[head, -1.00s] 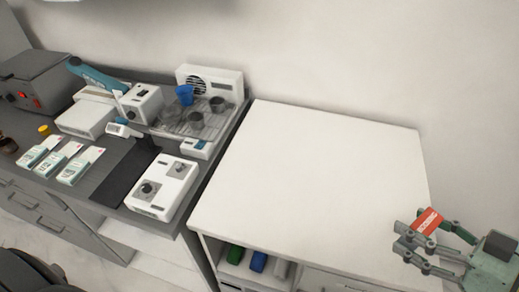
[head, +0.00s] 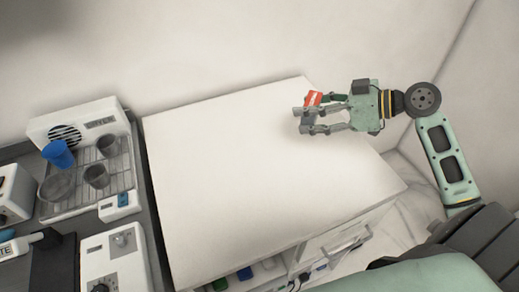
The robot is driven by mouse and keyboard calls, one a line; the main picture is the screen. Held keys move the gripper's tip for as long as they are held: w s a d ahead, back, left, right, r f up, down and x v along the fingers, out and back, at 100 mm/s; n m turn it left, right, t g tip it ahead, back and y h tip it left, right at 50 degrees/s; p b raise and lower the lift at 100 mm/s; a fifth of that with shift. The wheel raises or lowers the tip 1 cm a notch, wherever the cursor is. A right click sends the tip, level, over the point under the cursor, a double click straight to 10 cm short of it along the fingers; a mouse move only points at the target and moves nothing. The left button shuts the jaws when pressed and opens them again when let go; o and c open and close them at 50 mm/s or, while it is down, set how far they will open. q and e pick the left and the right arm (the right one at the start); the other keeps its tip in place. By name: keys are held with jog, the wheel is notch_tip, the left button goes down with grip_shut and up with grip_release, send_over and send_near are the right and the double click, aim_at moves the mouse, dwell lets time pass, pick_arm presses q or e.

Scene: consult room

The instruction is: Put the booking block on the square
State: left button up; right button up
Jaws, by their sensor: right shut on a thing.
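The booking block (head: 314,97) is a small red block with pale marks; its lettering is too small to read now. My right gripper (head: 306,116) is shut on it, above the far right part of the white cabinet top (head: 230,180). The fingers hide part of the block. I cannot make out a square on the bare white top. My left gripper is not in view.
A drying rack (head: 128,178) with a blue cup (head: 57,154) and grey cups stands on the dark bench at left. A white device with knobs (head: 116,262) is nearer. Below the top is an open shelf with coloured items. The white top is clear.

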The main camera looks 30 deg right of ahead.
jog(key=shift+w+a+f+p, duration=0.25)
jog(key=shift+w+a+p, duration=0.2)
jog(key=shift+a, duration=0.15)
jog(key=w+a+f+p, duration=0.1)
jog(key=a+f, duration=0.1)
jog(key=a, duration=0.1)
jog(key=w+a+f+p, duration=0.1)
jog(key=a, duration=0.2)
jog(key=w+a+f+p, duration=0.1)
jog(key=a+f, duration=0.1)
jog(key=a, duration=0.1)
jog(key=shift+a+f, duration=0.1)
jog(key=shift+f, duration=0.25)
jog(key=shift+a+f, duration=0.2)
jog(key=shift+f, duration=0.05)
notch_tip(320, 180, down, 3)
jog(key=shift+f+p, duration=0.15)
jog(key=shift+p, duration=0.55)
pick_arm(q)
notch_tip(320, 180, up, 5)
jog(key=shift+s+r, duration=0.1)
pick_arm(e)
jog(key=shift+f, duration=0.35)
jog(key=shift+f, duration=0.15)
jog(key=o, duration=1.2)
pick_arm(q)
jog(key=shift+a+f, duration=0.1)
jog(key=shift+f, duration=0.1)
